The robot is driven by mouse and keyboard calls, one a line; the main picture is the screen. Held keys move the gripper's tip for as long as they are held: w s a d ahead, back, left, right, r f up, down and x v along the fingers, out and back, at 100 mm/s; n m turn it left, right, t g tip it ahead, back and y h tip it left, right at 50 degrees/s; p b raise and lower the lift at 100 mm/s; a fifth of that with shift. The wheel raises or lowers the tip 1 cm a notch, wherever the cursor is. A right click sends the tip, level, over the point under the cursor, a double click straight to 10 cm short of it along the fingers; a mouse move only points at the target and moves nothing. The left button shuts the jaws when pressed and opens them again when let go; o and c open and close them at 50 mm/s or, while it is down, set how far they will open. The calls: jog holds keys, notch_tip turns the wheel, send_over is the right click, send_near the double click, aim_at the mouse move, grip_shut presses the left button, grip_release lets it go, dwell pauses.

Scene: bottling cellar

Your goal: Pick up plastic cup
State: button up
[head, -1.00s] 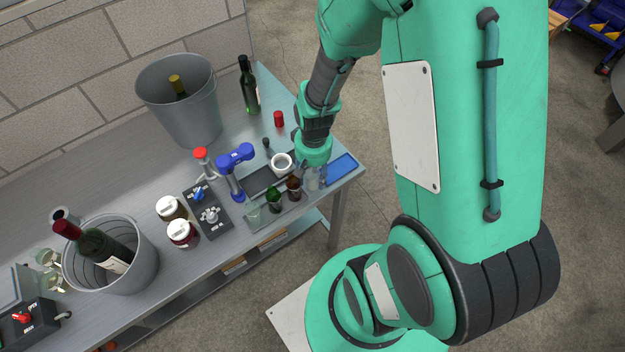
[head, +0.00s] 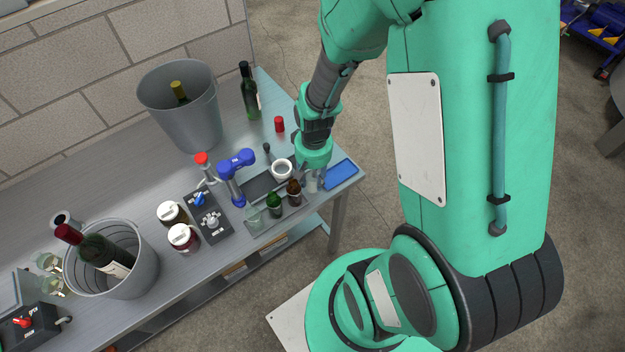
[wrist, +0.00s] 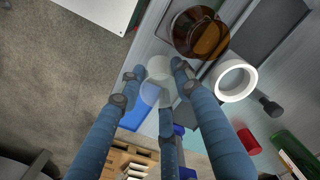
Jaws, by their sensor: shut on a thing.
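The clear plastic cup (wrist: 157,69) is between the blue fingers of my gripper (wrist: 157,88) in the wrist view. The fingers are shut on it from several sides. In the head view my gripper (head: 314,177) points down at the right end of the table, and the cup is hard to make out among the fingers. I cannot tell whether the cup is clear of the table.
A brown bottle (head: 293,192), green bottle (head: 274,204) and clear vessel (head: 257,219) stand left of my gripper. A white ring-shaped piece (head: 282,170) is close behind. A blue tray (head: 341,174) lies right, by the table edge. A red piece (head: 279,124) stands farther back.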

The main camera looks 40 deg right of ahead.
jog(key=shift+s+a+r+p, duration=0.1)
jog(key=shift+s+r+p, duration=0.1)
jog(key=shift+r, duration=0.35)
jog(key=shift+s+r+p, duration=0.15)
jog(key=shift+r, duration=0.4)
jog(key=s+a+r+p, duration=0.1)
jog(key=s+a, duration=0.3)
jog(key=s, duration=1)
jog(key=shift+s+p, duration=0.35)
jog(key=shift+p, duration=0.4)
